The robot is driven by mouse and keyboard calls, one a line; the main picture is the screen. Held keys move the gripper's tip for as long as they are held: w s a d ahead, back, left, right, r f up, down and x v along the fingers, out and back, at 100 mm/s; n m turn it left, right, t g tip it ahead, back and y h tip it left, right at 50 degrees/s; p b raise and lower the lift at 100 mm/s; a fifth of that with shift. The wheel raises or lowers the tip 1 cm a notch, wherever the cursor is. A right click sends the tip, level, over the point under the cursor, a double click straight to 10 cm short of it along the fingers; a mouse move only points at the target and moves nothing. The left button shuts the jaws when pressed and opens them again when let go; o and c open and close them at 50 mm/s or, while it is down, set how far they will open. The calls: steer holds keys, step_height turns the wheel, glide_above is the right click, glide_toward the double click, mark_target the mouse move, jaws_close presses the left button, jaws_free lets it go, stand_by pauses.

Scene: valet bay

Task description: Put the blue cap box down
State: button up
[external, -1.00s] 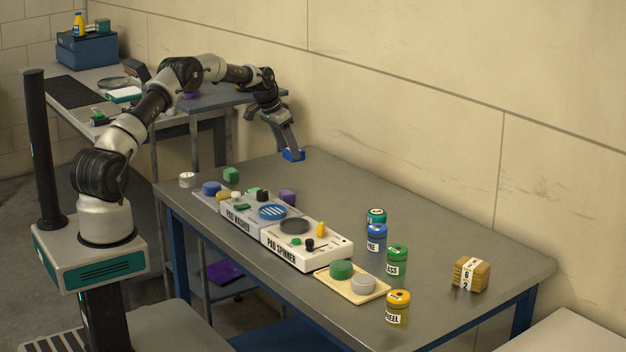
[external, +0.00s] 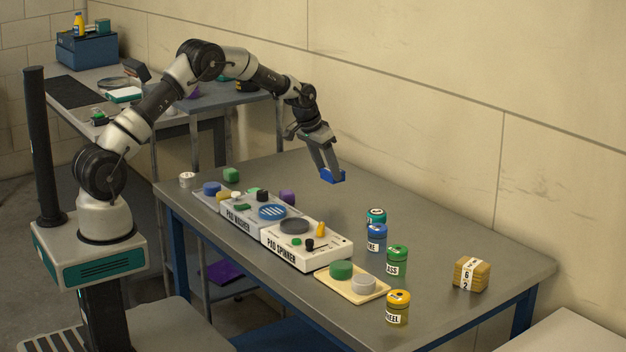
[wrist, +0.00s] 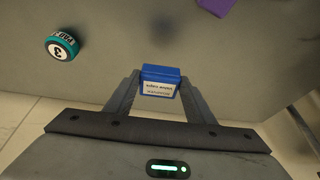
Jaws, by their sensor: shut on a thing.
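The blue cap box (external: 332,176) is held between the fingertips of my gripper (external: 327,170), above the back part of the grey table (external: 420,242). In the wrist view the box (wrist: 160,76) is blue with a white printed label, and a finger of my gripper (wrist: 160,92) presses on each side of it. The box appears clear of the table top, with bare surface around it.
A pad washer (external: 235,213) and a white pad spinner (external: 290,253) stand left of the box. Several labelled cans, including a teal one (external: 376,216), stand to the right; a teal can (wrist: 62,46) shows in the wrist view. A sponge block (external: 471,273) sits far right.

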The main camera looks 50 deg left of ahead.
steer(key=shift+f, duration=3.15)
steer(key=shift+f, duration=0.15)
steer(key=o, duration=1)
steer(key=shift+o, duration=0.2)
